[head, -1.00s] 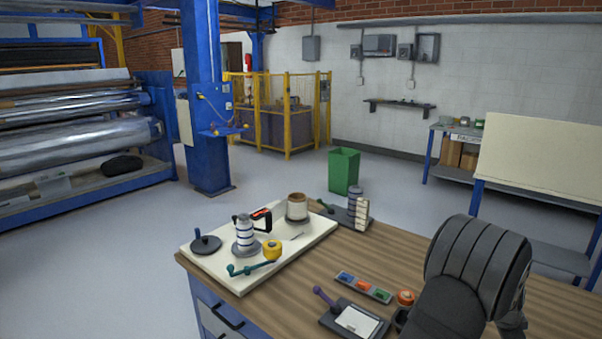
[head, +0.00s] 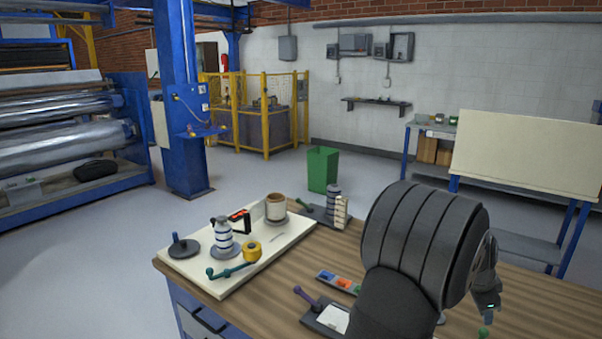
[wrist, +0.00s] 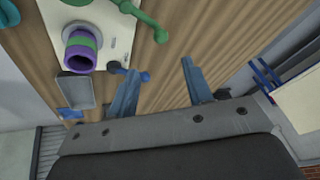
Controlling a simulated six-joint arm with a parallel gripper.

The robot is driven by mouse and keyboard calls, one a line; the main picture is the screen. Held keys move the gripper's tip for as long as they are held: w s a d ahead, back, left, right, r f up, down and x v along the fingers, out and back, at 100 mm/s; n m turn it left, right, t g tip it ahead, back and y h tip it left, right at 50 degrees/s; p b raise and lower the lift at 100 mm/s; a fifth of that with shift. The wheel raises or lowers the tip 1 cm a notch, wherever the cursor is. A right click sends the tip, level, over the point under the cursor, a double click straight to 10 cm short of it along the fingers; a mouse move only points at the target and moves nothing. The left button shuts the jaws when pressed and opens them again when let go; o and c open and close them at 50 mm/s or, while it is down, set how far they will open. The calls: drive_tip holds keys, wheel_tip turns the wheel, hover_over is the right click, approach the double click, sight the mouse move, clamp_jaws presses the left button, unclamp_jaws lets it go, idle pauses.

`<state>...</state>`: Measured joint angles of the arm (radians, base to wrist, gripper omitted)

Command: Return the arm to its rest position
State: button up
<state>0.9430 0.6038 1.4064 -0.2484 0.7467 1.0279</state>
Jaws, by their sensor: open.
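My arm (head: 415,240) rises over the right part of the wooden bench (head: 240,283). A blue-knobbed handle (wrist: 130,72) lies close by the left finger. A cylinder with purple and green rings (wrist: 80,50) stands on a pale board to the left.
A cream board (head: 170,262) holds a banded roller (head: 222,234), a tan pot (head: 275,207) and a yellow roll (head: 252,250). A tray of coloured pieces (head: 338,283) lies left of my arm. A pale panel (head: 527,155) stands behind right. A green bin (head: 322,168) is on the floor.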

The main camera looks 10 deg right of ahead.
sight(479, 329)
drive_tip(key=x, duration=1.3)
drive_tip(key=shift+d+f, duration=0.15)
drive_tip(key=shift+f, duration=0.15)
drive_tip(key=shift+w, duration=0.15)
drive_tip(key=shift+w+a+n+t, duration=0.3)
drive_tip(key=shift+w+n+t, duration=0.2)
drive_tip(key=shift+n, duration=0.6)
drive_tip(key=o, duration=1.2)
drive_tip(key=s+a+r+n, duration=0.2)
drive_tip(key=s+r+n, duration=0.7)
drive_tip(key=s+r, duration=0.8)
drive_tip(key=x, duration=0.7)
drive_tip(key=s+x, duration=0.1)
drive_tip(key=x, duration=0.2)
drive_tip(key=shift+f, duration=0.5)
